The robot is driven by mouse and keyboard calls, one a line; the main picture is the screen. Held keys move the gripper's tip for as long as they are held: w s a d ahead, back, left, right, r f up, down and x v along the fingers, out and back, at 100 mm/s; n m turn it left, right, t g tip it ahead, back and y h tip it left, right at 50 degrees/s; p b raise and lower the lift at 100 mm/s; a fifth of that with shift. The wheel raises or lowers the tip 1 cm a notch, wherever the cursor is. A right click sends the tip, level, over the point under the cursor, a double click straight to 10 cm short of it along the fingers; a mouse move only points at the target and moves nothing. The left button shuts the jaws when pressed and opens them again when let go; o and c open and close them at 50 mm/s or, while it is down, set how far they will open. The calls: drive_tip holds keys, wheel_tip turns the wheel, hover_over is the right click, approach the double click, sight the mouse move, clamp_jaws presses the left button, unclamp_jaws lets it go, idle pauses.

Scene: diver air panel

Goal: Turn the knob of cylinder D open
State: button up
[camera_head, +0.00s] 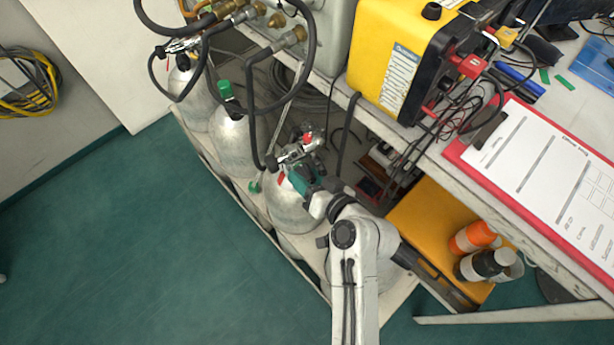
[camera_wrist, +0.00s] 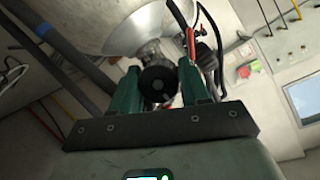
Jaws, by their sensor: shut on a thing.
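Several silver gas cylinders stand in a row below the bench in the head view. My gripper (camera_head: 304,180) is at the valve of one silver cylinder (camera_head: 287,212), whose label I cannot read. In the wrist view a round black knob (camera_wrist: 158,83) sits between the two green fingers of my gripper (camera_wrist: 160,88), which are shut on it. The valve neck and the cylinder's silver shoulder (camera_wrist: 130,28) show behind the knob. In the head view the knob is hidden by my gripper. The knob's turn angle cannot be told.
A cylinder with a green cap (camera_head: 224,88) stands to the left. Black hoses (camera_head: 312,60) hang close to the valves. A yellow unit (camera_head: 393,60) and a red clipboard (camera_head: 545,170) lie on the bench. An orange case (camera_head: 440,226) is at the right. The green floor at left is clear.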

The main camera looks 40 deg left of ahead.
drive_tip(key=shift+f+n+t+b, duration=0.1)
drive_tip(key=shift+n+t+b, duration=0.5)
drive_tip(key=shift+n, duration=0.3)
drive_tip(key=shift+s+n+t+h+b, duration=0.1)
drive_tip(key=shift+n+t+h+b, duration=0.5)
drive_tip(key=shift+n, duration=0.5)
drive_tip(key=shift+a, duration=0.1)
drive_tip(key=o, duration=1)
drive_tip(key=shift+o, duration=0.2)
drive_tip(key=v, duration=1.1)
drive_tip(key=shift+p, duration=0.45)
